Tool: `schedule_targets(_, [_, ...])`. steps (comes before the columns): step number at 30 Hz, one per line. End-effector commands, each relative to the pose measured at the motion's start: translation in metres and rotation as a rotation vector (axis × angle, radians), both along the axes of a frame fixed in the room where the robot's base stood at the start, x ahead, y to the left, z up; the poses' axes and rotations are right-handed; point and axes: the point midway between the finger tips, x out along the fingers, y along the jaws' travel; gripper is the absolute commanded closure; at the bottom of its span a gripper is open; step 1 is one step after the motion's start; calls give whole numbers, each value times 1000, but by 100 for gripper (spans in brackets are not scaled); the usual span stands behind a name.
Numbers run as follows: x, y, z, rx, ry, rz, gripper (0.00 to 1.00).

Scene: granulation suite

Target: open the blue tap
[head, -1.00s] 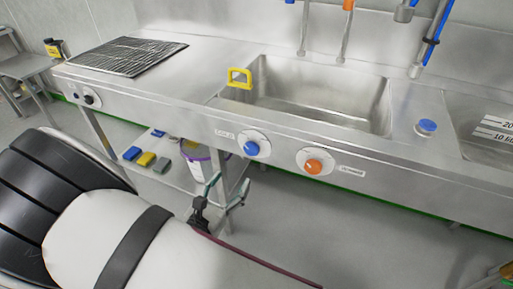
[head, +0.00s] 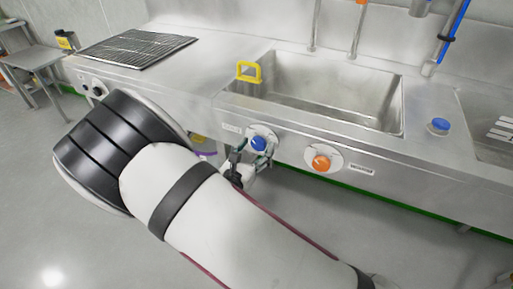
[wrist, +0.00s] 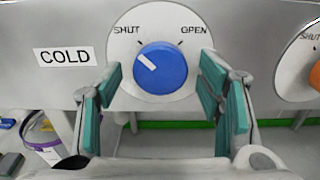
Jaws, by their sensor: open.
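The blue tap (wrist: 160,70) is a round knob on a white dial marked SHUT at left and OPEN at right. A COLD label (wrist: 65,56) is beside it. The white pointer line on the knob points up-left, toward SHUT. The blue tap also shows in the head view (head: 259,143) on the sink's front panel. My gripper (wrist: 166,92) is open in the wrist view, with green-padded fingers to the left and right of the knob's lower part. I cannot tell whether either finger touches it. In the head view my gripper (head: 252,158) is at the blue knob, partly covering its dial.
An orange knob (head: 320,163) on a similar dial sits to the right on the same panel. Above are the sink basin (head: 395,120), a yellow handle-shaped object (head: 248,72) and a blue cap (head: 439,126). A bucket (wrist: 42,135) stands below the panel at left.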

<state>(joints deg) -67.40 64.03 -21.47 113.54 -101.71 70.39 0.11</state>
Motion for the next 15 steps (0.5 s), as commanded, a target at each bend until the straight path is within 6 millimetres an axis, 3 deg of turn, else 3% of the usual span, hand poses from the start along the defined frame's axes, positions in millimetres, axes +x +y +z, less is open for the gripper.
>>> schedule_targets(11, [5,-2,0,-1,1,1,39])
schedule_targets(15, [5,-2,0,-1,1,0,71])
